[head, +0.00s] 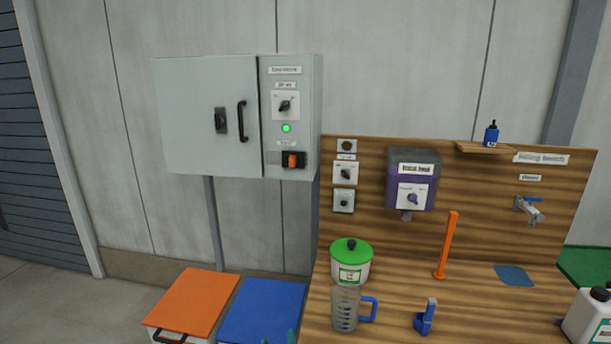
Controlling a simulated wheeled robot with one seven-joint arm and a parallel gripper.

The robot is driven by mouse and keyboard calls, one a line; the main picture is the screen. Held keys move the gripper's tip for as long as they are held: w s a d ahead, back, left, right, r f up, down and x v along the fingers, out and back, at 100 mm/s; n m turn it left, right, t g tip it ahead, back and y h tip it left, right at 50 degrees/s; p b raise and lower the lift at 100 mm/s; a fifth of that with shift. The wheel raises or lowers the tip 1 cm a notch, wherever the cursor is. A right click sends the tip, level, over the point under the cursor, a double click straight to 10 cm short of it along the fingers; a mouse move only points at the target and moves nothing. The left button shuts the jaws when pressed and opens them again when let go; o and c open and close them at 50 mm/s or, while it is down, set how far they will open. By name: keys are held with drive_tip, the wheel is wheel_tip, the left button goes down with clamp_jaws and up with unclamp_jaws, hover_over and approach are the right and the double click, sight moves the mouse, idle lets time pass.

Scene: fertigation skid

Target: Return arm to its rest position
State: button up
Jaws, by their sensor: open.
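Only two small dark teal tips show at the bottom edge of the head view, in front of the blue lid. They appear to be the fingertips of my gripper (279,340). They stand apart with nothing seen between them. The rest of my gripper and my arm is out of view, so the arm's pose cannot be told.
Orange (193,302) and blue (262,312) lidded bins stand left of the wooden bench (390,275). The bench holds a green-lidded tub (350,263), a measuring jug (345,310), an orange post (447,245) and a blue holder (425,318). A grey cabinet (205,115) is behind.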

drive_tip(key=s+d+f+m, duration=0.1)
drive_tip(key=s+d+f, duration=0.1)
drive_tip(key=s+f, duration=0.65)
drive_tip(key=s+d+f+m, duration=0.2)
drive_tip(key=s+f, duration=0.1)
drive_tip(key=s, duration=1.1)
drive_tip(key=s+d+r+m, duration=0.1)
drive_tip(key=s+r, duration=0.1)
drive_tip(key=s, duration=0.9)
drive_tip(key=s+d+r+m+g, duration=0.1)
drive_tip(key=s+d+r, duration=0.1)
drive_tip(key=s, duration=0.9)
drive_tip(key=shift+s+r+h, duration=0.25)
drive_tip(key=shift+s+h, duration=0.05)
drive_tip(key=shift+h, duration=0.1)
